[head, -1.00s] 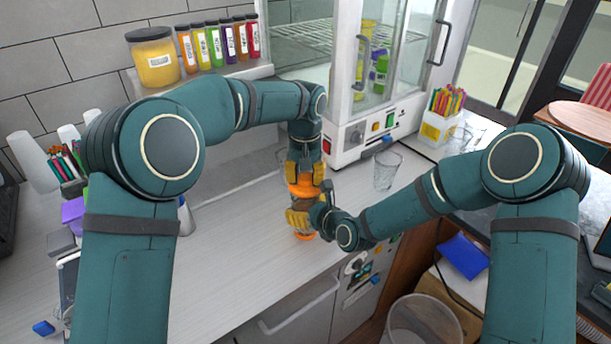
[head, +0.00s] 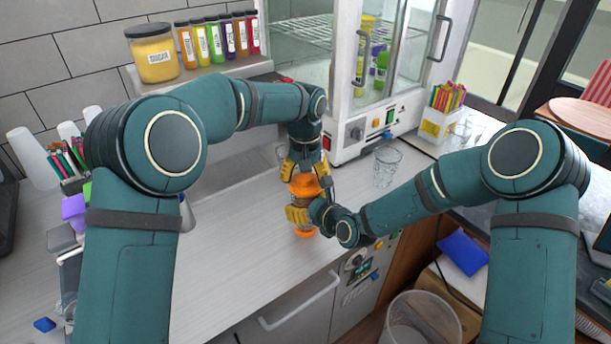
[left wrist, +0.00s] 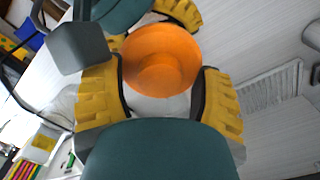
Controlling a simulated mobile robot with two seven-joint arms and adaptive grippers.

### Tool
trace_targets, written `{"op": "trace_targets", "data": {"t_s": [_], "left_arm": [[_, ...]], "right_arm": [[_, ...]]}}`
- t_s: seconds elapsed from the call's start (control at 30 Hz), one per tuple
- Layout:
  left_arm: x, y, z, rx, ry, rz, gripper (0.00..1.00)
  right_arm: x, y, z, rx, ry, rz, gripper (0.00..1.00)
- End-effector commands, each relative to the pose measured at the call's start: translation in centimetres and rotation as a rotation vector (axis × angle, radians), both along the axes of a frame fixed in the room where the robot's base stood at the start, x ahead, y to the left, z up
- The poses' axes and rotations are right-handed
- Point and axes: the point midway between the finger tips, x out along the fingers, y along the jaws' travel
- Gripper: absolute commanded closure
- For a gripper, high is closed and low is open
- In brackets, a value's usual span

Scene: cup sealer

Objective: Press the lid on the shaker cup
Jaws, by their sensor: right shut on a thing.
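The orange lid (head: 304,186) sits on top of the shaker cup, whose orange base (head: 305,231) shows below my right gripper. My right gripper (head: 298,214) is shut around the cup's middle and hides most of it. The cup stands upright near the counter's front edge. My left gripper (head: 306,171) is directly above, pointing down, with its yellow fingers spread on both sides of the lid. In the left wrist view the round lid (left wrist: 160,60) lies between the open fingers (left wrist: 168,103). I cannot tell how tightly the lid is seated.
The white sealing machine (head: 350,140) stands behind the cup. A clear bin (head: 422,320) is below the counter. The counter (head: 225,265) left of the cup is free.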

Motion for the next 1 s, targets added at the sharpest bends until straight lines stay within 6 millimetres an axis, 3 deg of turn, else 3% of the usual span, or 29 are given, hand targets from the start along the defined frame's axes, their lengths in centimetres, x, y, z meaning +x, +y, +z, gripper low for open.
{"op": "trace_targets", "data": {"t_s": [0.27, 0.73, 1.0], "left_arm": [[0.1, -0.1, 1.7, -0.002, -0.004, 0.000, 0.34], [0.1, 0.0, 10.3, 0.000, -0.003, 0.000, 0.34], [0.0, 0.0, 12.0, 0.000, 0.001, 0.000, 0.34]], "right_arm": [[0.0, 0.0, 0.1, 0.001, -0.002, -0.001, 0.71], [0.0, 0.0, 0.1, 0.001, -0.002, -0.001, 0.71], [0.0, 0.0, 0.1, 0.000, -0.002, 0.000, 0.71]]}}
